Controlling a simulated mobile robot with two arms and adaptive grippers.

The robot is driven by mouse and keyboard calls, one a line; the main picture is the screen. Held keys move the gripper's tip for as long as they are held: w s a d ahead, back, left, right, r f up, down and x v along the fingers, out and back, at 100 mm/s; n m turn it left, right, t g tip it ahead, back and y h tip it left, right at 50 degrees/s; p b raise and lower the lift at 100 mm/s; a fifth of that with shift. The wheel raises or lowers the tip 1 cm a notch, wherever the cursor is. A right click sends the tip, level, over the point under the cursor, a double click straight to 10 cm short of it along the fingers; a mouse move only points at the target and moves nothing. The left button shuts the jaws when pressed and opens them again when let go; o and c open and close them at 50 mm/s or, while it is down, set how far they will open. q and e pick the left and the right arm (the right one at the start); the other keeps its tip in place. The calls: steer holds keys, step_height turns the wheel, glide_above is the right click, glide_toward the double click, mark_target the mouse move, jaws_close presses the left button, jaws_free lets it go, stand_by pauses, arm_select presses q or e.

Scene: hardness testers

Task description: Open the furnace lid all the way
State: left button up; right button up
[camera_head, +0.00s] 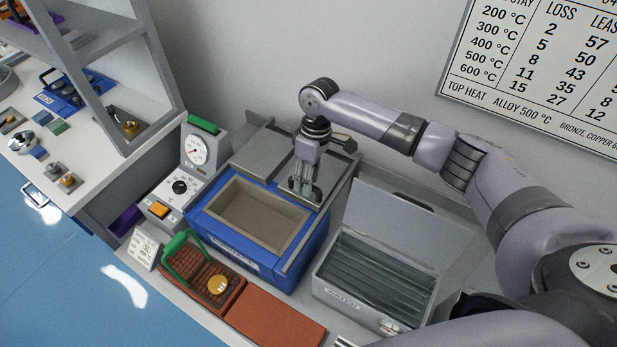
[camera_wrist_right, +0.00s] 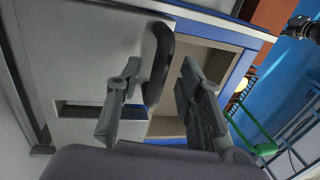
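The furnace (camera_head: 265,262) is a blue box with a tan cavity that shows largely uncovered from above. Its flat grey lid (camera_head: 262,152) lies behind the cavity, toward the wall; it also shows in the right wrist view (camera_wrist_right: 80,45). The lid's black handle (camera_wrist_right: 160,62) stands up near the lid's edge. My right gripper (camera_head: 304,194) points down over the lid's front edge. In the right wrist view, its fingers (camera_wrist_right: 160,95) are apart, with the handle near the gap between them. I cannot tell whether they touch it. My left gripper is not in view.
A control unit with a dial gauge (camera_head: 196,152) stands left of the furnace. A metal tank (camera_head: 375,275) stands close on the right. In front lie a brick-red tray (camera_head: 220,300) with a gold disc and green-handled tool (camera_head: 178,255). The wall is close behind.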

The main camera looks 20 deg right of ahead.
step_height(320, 180, up, 12)
steer(key=w+d, duration=0.1)
steer(key=d, duration=0.1)
steer(key=shift+w, duration=0.25)
steer(key=shift+f, duration=0.2)
